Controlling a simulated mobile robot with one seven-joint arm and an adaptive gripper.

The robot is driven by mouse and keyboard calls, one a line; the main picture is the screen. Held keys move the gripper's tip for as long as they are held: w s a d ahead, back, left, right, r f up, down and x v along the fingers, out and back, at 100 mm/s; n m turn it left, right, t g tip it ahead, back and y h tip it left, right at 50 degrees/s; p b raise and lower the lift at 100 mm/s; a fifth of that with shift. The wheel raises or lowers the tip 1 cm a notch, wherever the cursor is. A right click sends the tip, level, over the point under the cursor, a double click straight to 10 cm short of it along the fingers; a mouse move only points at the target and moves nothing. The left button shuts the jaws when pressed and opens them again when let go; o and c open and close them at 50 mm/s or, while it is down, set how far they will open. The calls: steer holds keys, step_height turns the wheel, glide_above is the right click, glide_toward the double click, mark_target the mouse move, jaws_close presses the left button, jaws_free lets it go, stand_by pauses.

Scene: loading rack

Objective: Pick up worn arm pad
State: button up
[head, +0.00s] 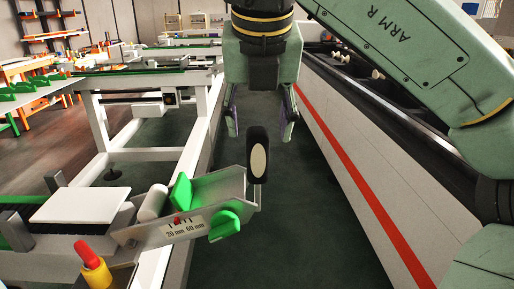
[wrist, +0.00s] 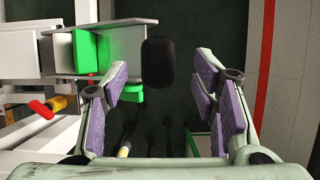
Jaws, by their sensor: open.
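The worn arm pad (head: 258,143) looks to be the black, rounded upright piece with a cream oval face, at the right end of a grey metal bracket (head: 222,188). In the wrist view the pad (wrist: 158,64) is a black rounded block just beyond the fingertips, roughly centred between them. My gripper (head: 261,122) is open and empty, its fingers pointing down with purple pads, above and behind the pad in the head view. In the wrist view my gripper (wrist: 160,80) has clear space between its fingers. I cannot tell how the pad is fixed to the bracket.
A red-and-yellow handle (head: 93,265) stands at front left. A long grey wall with a red stripe (head: 345,155) runs along the right. Dark floor lies between.

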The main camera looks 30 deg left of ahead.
mark_target(257, 152)
steer(key=shift+p+x, duration=0.95)
steer(key=shift+x, duration=2.9)
steer(key=shift+s, duration=0.15)
jaws_close()
steer(key=shift+r, duration=0.1)
step_height(257, 152, up, 10)
steer(key=shift+f+b, duration=0.1)
steer(key=shift+b, duration=0.45)
step_height(257, 152, up, 7)
steer(key=p, duration=0.5)
